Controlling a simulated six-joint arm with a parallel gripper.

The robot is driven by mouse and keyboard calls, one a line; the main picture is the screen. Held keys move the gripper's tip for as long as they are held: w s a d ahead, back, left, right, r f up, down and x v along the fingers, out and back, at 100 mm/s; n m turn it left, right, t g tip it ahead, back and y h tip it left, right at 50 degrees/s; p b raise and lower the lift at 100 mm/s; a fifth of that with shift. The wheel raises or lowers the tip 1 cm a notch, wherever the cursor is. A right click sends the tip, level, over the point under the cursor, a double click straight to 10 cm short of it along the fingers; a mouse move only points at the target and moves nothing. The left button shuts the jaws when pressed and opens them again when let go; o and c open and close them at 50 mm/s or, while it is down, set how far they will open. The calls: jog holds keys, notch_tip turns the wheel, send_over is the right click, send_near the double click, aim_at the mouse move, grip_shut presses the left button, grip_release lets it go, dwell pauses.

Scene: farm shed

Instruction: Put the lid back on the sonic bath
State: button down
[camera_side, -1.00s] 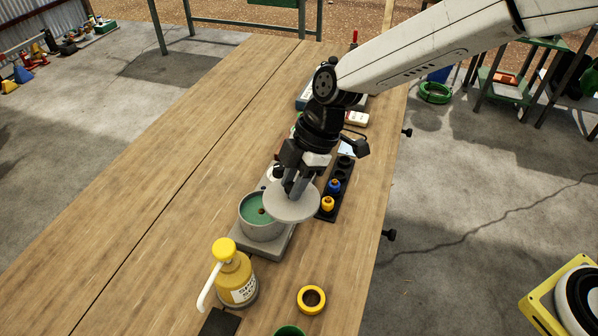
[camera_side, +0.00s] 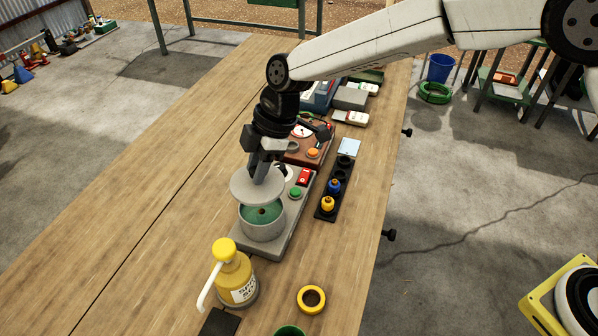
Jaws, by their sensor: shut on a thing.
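The sonic bath is a grey round tub (camera_side: 262,229) with green inside, on a grey base with a green button and a red switch. The lid (camera_side: 253,190) is a pale grey disc. My gripper (camera_side: 262,178) is shut on the lid's top and holds it over the back part of the tub. The tub's front opening and a small brown thing inside show below the lid's edge. The lid looks raised above the rim and offset toward the back; the exact gap is hard to tell.
A yellow pump bottle (camera_side: 235,275) stands in front of the bath. A black rack (camera_side: 335,188) with blue and yellow pieces is to its right. A yellow ring (camera_side: 311,299) lies at front right. Instruments (camera_side: 309,145) stand behind. The table's left side is clear.

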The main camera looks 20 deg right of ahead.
aim_at(265, 180)
jog(key=shift+f, duration=3.1)
jog(key=shift+f, duration=0.15)
dwell(0.3)
grip_release()
dwell(0.6)
jog(key=shift+r, duration=3.5)
